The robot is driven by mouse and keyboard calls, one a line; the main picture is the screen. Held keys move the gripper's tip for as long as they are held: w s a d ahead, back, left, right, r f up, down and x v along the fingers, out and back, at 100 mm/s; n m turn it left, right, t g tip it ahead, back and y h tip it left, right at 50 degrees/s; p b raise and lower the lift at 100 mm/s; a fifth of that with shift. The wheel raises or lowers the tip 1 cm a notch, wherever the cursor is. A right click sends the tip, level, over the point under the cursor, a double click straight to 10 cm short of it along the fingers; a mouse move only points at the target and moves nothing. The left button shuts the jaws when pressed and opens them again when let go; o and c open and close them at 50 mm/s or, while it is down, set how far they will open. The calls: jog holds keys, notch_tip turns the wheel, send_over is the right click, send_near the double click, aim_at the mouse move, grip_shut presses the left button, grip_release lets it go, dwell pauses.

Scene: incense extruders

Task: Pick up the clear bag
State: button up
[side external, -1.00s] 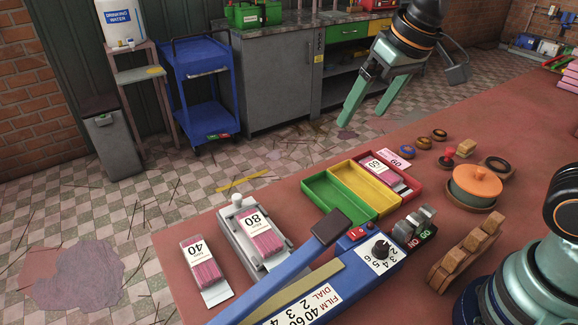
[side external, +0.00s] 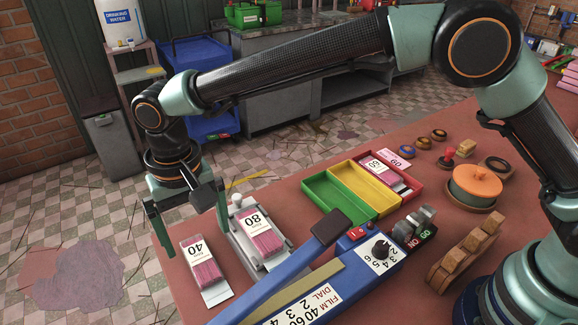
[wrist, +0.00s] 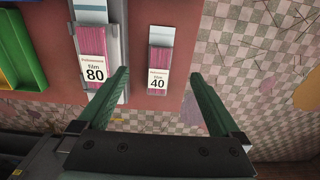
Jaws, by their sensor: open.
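A clear bag of pink sticks labelled 40 (side external: 204,266) lies flat near the table's left edge; it also shows in the wrist view (wrist: 159,57). A similar bag labelled 80 (side external: 264,238) rests on a grey metal holder (side external: 240,222), and appears left of the 40 bag in the wrist view (wrist: 92,42). A third bag, labelled 60 (side external: 381,168), lies in the red compartment of a tray. My gripper (side external: 195,240) is open and empty above the 40 bag. In the wrist view its fingertips (wrist: 161,76) lie on either side of that bag's label, apart from it.
The tray has green (side external: 334,204), yellow (side external: 366,189) and red compartments. A blue sealer (side external: 335,285) with a raised lever arm (side external: 290,262) stands right of the bags. Wooden blocks (side external: 466,252) and an orange-topped round container (side external: 476,184) stand farther right. Tiled floor lies beyond the left edge.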

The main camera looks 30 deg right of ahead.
send_over(209, 277)
jog(key=f, duration=0.6)
jog(key=shift+s+f, duration=0.25)
jog(key=shift+f, duration=0.15)
jog(key=shift+w+f, duration=0.15)
jog(key=shift+f, duration=1.3)
jog(key=shift+w+f, duration=0.15)
jog(key=shift+f, duration=1.3)
jog(key=shift+c, duration=0.3)
jog(key=c, duration=1.4)
jog(key=shift+r, duration=0.1)
